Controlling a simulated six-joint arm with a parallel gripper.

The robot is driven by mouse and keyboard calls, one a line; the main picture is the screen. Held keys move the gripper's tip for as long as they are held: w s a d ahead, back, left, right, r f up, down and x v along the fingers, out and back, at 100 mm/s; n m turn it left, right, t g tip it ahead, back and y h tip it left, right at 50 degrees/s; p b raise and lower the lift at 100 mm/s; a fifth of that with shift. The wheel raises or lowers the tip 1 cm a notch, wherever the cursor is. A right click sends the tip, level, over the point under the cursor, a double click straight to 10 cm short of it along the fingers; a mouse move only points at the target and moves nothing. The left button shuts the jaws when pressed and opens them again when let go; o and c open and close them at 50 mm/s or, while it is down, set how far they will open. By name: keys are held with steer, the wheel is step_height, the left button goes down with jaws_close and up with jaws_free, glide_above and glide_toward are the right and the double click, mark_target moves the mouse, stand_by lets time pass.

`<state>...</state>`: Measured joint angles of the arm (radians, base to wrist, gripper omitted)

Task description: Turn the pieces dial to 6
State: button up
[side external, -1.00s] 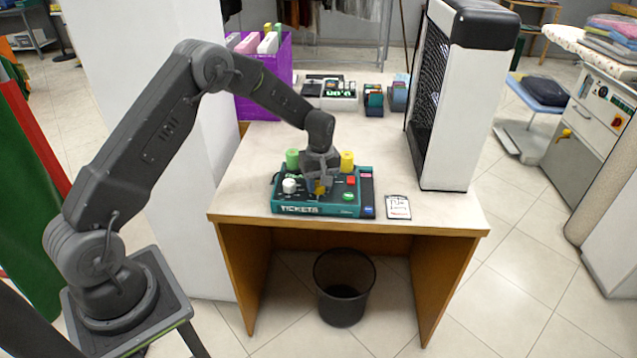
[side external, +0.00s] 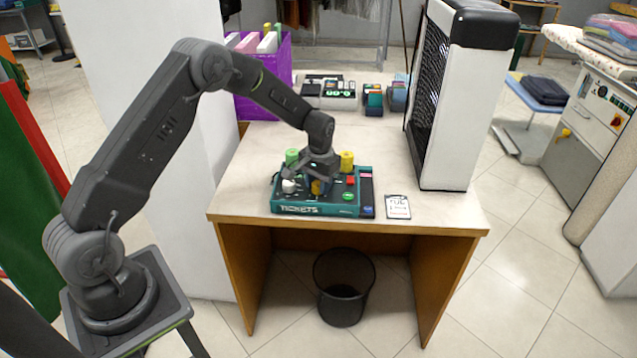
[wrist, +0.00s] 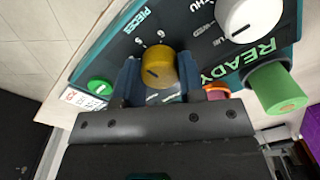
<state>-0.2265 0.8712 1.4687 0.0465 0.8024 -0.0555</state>
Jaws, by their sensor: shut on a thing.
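The teal ticket box (side external: 306,208) lies on the desk, its front marked TICKETS. The ochre pieces dial (wrist: 160,66) sits on its dark top, near the word PIECES in the wrist view. A short dark pointer line marks its cap. Small numerals stand around it, but I cannot read surely which one the pointer faces. My gripper (wrist: 159,76) has its two blue fingers on either side of the dial, shut on it. In the side view my gripper (side external: 318,184) reaches down onto the box and partly hides the dial.
A white knob (wrist: 248,18) and a green cylinder (wrist: 275,88) stand close by on the box. A yellow cylinder (side external: 347,160), a red button (side external: 351,181) and a green button (side external: 348,196) are to the right. A card (side external: 398,206) lies beside the box.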

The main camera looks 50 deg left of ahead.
steer(key=m, duration=0.4)
steer(key=shift+m, duration=0.3)
steer(key=m, duration=0.4)
steer(key=shift+s+m, duration=0.1)
steer(key=shift+m, duration=0.3)
steer(key=o, duration=0.9)
steer(key=shift+o, duration=0.2)
step_height(320, 180, up, 14)
steer(key=shift+d, duration=0.25)
steer(key=shift+s+f, duration=0.1)
